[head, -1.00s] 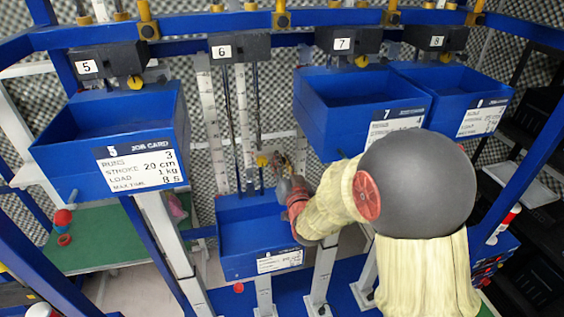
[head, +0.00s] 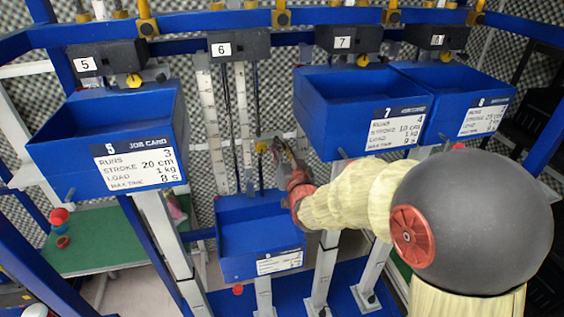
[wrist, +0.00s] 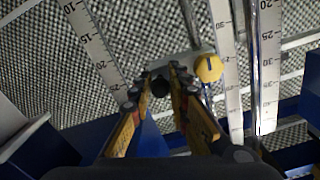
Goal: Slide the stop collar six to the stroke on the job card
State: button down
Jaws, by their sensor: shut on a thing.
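Stop collar six is a grey bar (wrist: 188,60) with a yellow knob (wrist: 208,68), on the upright rods of station 6. Its yellow knob also shows in the head view (head: 262,147), above the low blue bin. My gripper (wrist: 160,78) is shut on the collar at the left of the knob; a dark round part shows between the fingers. In the head view my gripper (head: 279,148) reaches in from the right and partly hides the collar. The job card (head: 279,262) on bin six is too small to read.
Scales (wrist: 92,40) with numbers flank the rods. Blue bin six (head: 232,268) hangs low. Bin five (head: 60,165) stands higher at left, bins seven (head: 320,125) and eight (head: 440,75) at right. Bin seven is close above my forearm.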

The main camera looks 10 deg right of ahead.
notch_tip(320, 180, up, 5)
jog(key=shift+b, duration=0.5)
jog(key=c, duration=2)
grip_release()
jog(key=shift+o, duration=0.2)
jog(key=shift+s, duration=0.15)
jog(key=s, duration=1.1)
jog(key=shift+s, duration=0.4)
